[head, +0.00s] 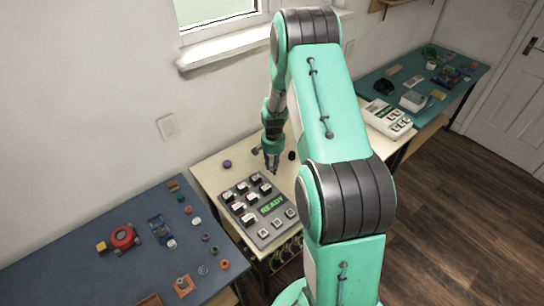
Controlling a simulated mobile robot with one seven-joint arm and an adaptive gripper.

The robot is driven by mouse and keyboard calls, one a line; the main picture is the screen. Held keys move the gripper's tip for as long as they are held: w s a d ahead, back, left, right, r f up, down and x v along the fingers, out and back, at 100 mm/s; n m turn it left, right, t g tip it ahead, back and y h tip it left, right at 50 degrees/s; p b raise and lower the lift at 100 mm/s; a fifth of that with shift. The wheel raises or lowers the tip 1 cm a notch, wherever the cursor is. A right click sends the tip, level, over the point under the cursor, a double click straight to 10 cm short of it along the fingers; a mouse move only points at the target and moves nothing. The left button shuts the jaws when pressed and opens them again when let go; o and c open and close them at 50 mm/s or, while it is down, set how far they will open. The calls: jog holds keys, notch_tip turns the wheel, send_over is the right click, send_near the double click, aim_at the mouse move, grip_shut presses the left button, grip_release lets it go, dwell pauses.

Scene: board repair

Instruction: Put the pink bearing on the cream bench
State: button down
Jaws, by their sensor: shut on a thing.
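The cream bench (208,172) stands against the wall in the middle of the head view. My gripper (271,168) points down above its right part, just behind the grey board. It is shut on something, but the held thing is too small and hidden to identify. I cannot make out the pink bearing for certain. A small reddish-pink piece (188,210) lies on the blue bench at the left, but I cannot tell what it is.
A grey board with a READY display (271,205) fills the bench's front. A purple piece (227,164) and a black piece (291,155) stand behind it. The blue bench (70,240) holds several small parts. A teal bench (455,95) is at the back right.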

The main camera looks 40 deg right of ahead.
jog(key=w+d, duration=0.1)
jog(key=w, duration=0.2)
jog(key=w+d+b, duration=0.1)
jog(key=w+d, duration=0.1)
jog(key=w, duration=0.1)
jog(key=w+d+f, duration=0.1)
jog(key=w+d, duration=0.1)
jog(key=w, duration=0.1)
jog(key=shift+w, duration=0.4)
jog(key=shift+f+b, duration=0.65)
jog(key=shift+f, duration=1.1)
jog(key=shift+f, duration=0.1)
jog(key=c, duration=1.5)
grip_release()
jog(key=shift+o, duration=0.2)
notch_tip(320, 180, up, 12)
jog(key=p, duration=0.2)
